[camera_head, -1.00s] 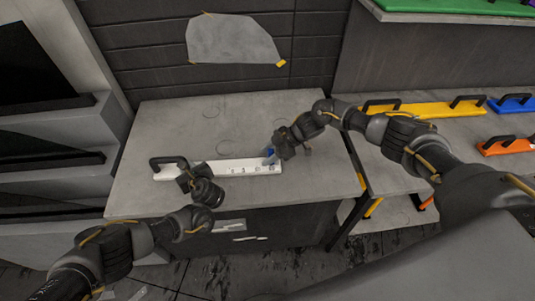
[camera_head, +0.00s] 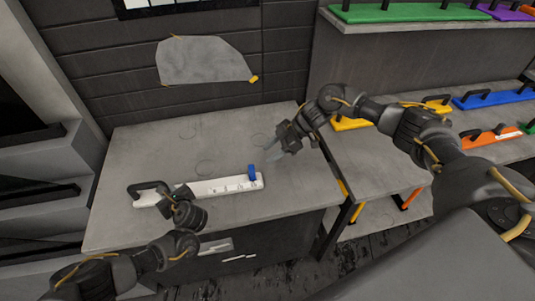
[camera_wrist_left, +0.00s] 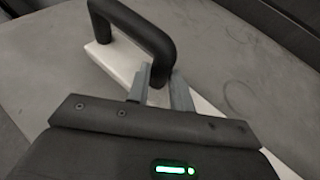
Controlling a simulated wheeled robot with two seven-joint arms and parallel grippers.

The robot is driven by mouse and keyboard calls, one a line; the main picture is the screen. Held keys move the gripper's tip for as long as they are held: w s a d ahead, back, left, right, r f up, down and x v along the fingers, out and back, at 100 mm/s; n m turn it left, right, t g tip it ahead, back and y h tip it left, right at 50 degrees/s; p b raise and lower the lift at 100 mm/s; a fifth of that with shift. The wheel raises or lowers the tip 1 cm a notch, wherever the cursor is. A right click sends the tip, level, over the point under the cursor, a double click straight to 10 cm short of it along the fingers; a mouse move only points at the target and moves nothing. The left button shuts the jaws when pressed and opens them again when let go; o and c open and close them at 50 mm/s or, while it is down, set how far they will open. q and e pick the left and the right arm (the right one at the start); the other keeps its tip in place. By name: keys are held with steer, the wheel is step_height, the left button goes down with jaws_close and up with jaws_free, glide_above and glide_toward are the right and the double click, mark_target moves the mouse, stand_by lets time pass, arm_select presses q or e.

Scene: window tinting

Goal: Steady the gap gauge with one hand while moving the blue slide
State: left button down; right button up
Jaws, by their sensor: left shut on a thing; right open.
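The gap gauge (camera_head: 213,188) is a white bar with dark markings and a black handle (camera_head: 148,190) at its left end, lying on the grey table. The blue slide (camera_head: 252,172) stands upright at the gauge's right end. My left gripper (camera_head: 172,195) is shut on the gauge near the handle. In the left wrist view its fingers (camera_wrist_left: 160,88) meet the handle's near end (camera_wrist_left: 158,60), above the white bar (camera_wrist_left: 120,60). My right gripper (camera_head: 276,148) is open and empty, above and to the right of the blue slide, apart from it.
The grey table (camera_head: 130,228) is bare behind the gauge. A grey sheet (camera_head: 203,60) is taped to the wall. At the right, a shelf holds a yellow tool (camera_head: 352,124), a blue one (camera_head: 490,98) and an orange one (camera_head: 487,137). A green one (camera_head: 400,13) lies higher up.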

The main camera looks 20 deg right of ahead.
arm_select(q)
steer(key=c, duration=1.1)
jaws_free()
steer(key=shift+c, duration=0.2)
steer(key=shift+o, duration=0.3)
steer(key=o, duration=0.4)
steer(key=shift+v, duration=2.95)
